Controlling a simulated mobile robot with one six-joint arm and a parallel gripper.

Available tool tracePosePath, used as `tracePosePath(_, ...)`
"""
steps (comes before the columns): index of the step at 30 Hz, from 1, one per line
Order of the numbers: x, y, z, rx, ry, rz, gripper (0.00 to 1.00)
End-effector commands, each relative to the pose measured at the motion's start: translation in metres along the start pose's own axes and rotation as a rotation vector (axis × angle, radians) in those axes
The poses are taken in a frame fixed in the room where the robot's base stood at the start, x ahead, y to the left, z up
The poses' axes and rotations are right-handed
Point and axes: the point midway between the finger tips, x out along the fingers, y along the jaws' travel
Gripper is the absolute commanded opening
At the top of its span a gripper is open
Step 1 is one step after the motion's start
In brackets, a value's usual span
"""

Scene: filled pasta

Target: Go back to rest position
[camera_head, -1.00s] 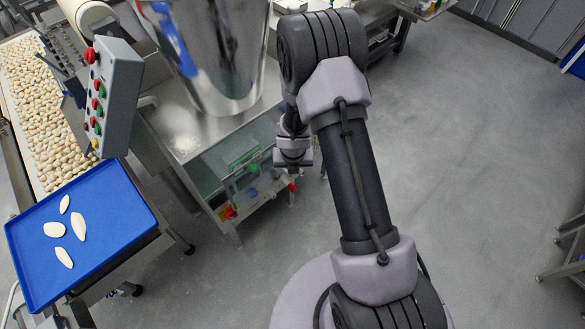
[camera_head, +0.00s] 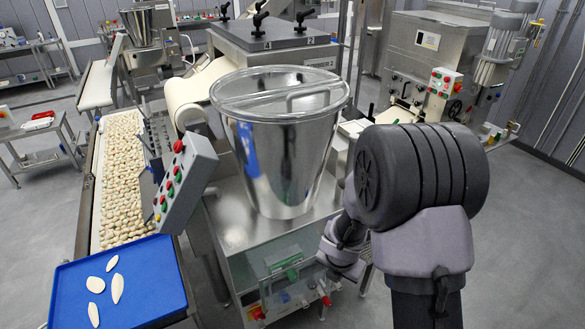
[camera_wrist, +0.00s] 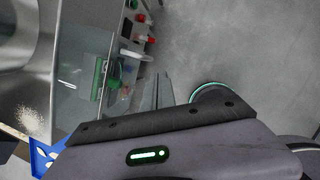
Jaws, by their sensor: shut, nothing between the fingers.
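My arm is raised on the right of the head view, its dark ribbed elbow joint (camera_head: 420,178) large in front. The forearm folds down, with my wrist (camera_head: 342,252) beside the steel machine's cabinet. The fingers cannot be made out clearly in the head view. In the wrist view my gripper's thin grey fingers (camera_wrist: 163,90) are together and empty, pointing over the floor beside the cabinet. No object is held.
A lidded steel hopper (camera_head: 283,150) stands just left of my elbow. A button panel (camera_head: 180,182), a conveyor full of pasta (camera_head: 122,180) and a blue tray (camera_head: 150,280) with several pale pieces are further left. Grey floor (camera_head: 530,240) is open at right.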

Motion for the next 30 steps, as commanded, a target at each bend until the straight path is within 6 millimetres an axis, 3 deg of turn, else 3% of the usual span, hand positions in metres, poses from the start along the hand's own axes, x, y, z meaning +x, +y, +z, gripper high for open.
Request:
tracePosePath(2,-0.019,-0.014,0.012,0.43,-0.087,0.013,0.0)
tracePosePath(5,-0.063,-0.043,-0.001,1.1,-0.125,0.062,0.0)
tracePosePath(8,-0.094,-0.069,-0.047,1.764,-0.044,0.132,0.0)
tracePosePath(9,-0.102,-0.076,-0.071,2.002,0.024,0.151,0.0)
tracePosePath(13,-0.119,-0.082,-0.141,2.573,0.304,0.138,0.0)
tracePosePath(15,-0.126,-0.081,-0.165,2.741,0.432,0.101,0.0)
tracePosePath(18,-0.134,-0.078,-0.182,2.854,0.532,0.062,0.0)
tracePosePath(30,-0.136,-0.078,-0.183,2.87,0.546,0.053,0.0)
